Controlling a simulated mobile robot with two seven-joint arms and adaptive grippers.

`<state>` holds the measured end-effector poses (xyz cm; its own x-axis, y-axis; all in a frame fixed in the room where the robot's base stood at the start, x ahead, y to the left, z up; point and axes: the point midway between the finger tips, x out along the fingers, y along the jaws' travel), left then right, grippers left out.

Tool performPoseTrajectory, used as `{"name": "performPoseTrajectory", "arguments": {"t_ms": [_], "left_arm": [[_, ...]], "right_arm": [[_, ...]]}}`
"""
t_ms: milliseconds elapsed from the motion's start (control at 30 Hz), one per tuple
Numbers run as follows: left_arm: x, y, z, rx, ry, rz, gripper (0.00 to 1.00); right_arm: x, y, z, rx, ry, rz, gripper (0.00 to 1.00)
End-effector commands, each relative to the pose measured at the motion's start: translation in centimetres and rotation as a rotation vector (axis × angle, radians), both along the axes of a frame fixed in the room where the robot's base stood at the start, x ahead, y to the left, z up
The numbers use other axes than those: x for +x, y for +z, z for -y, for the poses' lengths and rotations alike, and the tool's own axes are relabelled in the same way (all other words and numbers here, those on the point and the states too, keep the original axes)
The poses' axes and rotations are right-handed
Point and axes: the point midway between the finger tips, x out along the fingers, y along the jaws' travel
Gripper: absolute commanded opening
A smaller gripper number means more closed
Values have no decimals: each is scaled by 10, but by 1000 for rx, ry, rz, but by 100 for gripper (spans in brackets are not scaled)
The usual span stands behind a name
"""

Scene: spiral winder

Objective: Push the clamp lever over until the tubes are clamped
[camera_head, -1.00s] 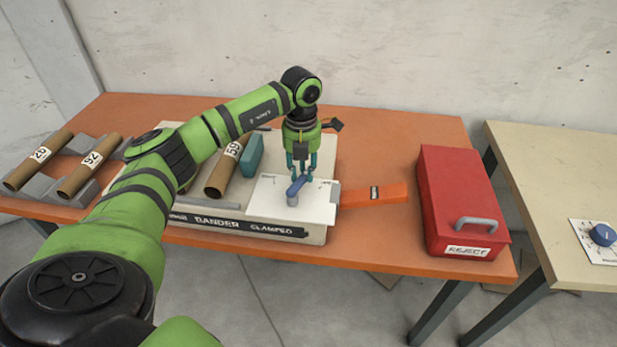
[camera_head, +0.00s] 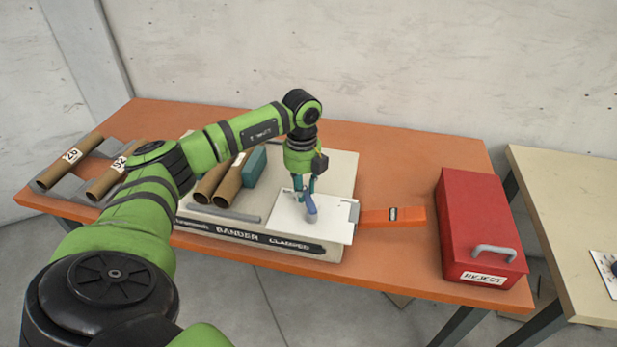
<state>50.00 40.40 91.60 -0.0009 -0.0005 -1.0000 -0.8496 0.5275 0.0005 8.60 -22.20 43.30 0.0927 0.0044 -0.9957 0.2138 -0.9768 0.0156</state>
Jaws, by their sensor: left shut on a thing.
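The blue clamp lever (camera_head: 311,207) stands on a white plate (camera_head: 335,224) at the right of the bander, above the word "CLAMPED". My left gripper (camera_head: 304,191) points down at the lever's upper end and is shut on it; its fingers hide part of the handle. Two brown cardboard tubes, a left one (camera_head: 211,184) and a right one (camera_head: 229,186), lie side by side on the bander (camera_head: 205,222). A teal block (camera_head: 255,167) sits just right of them; I cannot tell whether it touches the tube. My right gripper is out of view.
Two numbered tubes (camera_head: 72,160) lie on grey cradles at the table's left. An orange bar (camera_head: 393,217) sticks out right of the bander. A red "REJECT" box (camera_head: 482,235) stands at the table's right end. A pale table (camera_head: 570,215) is beyond it.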

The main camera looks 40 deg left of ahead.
Motion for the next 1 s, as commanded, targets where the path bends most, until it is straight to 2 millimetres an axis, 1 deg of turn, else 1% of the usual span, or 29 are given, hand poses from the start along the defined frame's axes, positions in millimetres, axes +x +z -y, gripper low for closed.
{"name": "performPoseTrajectory", "arguments": {"t_ms": [200, 400, 600, 1000], "left_arm": [[-7, 2, -4, 1, 144, 2, 0], [-11, 1, -5, 3, 228, 1, 0], [-13, 1, -6, 2, 265, 2, 0], [-14, 1, -6, 2, 278, 2, 0]], "right_arm": [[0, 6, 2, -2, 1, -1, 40], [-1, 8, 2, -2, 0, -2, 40], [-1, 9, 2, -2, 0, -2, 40], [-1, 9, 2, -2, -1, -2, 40]]}}
